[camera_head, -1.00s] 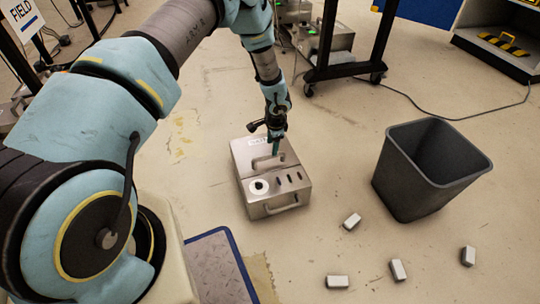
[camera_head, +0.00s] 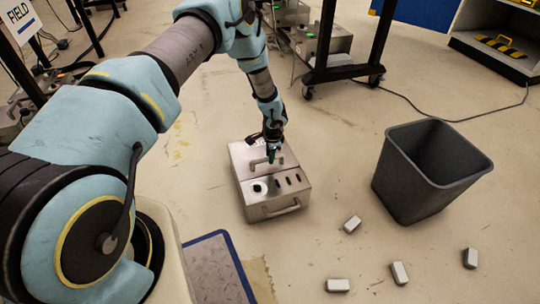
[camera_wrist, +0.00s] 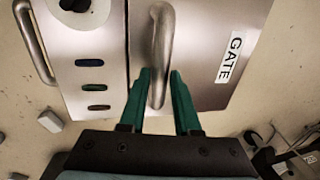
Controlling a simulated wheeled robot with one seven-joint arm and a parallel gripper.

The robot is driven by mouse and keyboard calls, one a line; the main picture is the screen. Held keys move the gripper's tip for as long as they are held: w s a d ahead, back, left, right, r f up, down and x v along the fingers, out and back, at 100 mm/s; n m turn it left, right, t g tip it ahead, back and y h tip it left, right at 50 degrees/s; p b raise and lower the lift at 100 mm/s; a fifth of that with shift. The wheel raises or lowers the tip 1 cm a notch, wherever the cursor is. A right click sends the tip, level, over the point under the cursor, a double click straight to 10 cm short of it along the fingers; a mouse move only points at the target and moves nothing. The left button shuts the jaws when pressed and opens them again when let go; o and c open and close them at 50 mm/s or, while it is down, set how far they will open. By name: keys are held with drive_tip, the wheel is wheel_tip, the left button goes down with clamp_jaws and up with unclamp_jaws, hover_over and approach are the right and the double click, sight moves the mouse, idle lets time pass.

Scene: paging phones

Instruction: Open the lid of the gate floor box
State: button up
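The gate floor box (camera_head: 258,205) is a metal case on the floor in the middle of the head view. Its lid (camera_head: 240,153) lies flat and shut. In the wrist view the lid (camera_wrist: 200,85) bears a GATE label (camera_wrist: 230,57) and a curved metal bar handle (camera_wrist: 160,30). My gripper (camera_wrist: 161,74) has green fingers, one on each side of this handle, with a visible gap on the right. The fingers are open around the bar, not clamped. In the head view my gripper (camera_head: 272,157) is low over the lid, partly hiding the handle.
A dark bin (camera_head: 415,185) stands right of the box. Several small pale blocks (camera_head: 352,224) lie on the floor in front of it. A blue-edged mat (camera_head: 215,262) lies near my base. A black wheeled rack (camera_head: 340,72) stands behind. The floor around the box is mostly clear.

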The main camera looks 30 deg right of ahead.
clamp_jaws()
idle(1.0)
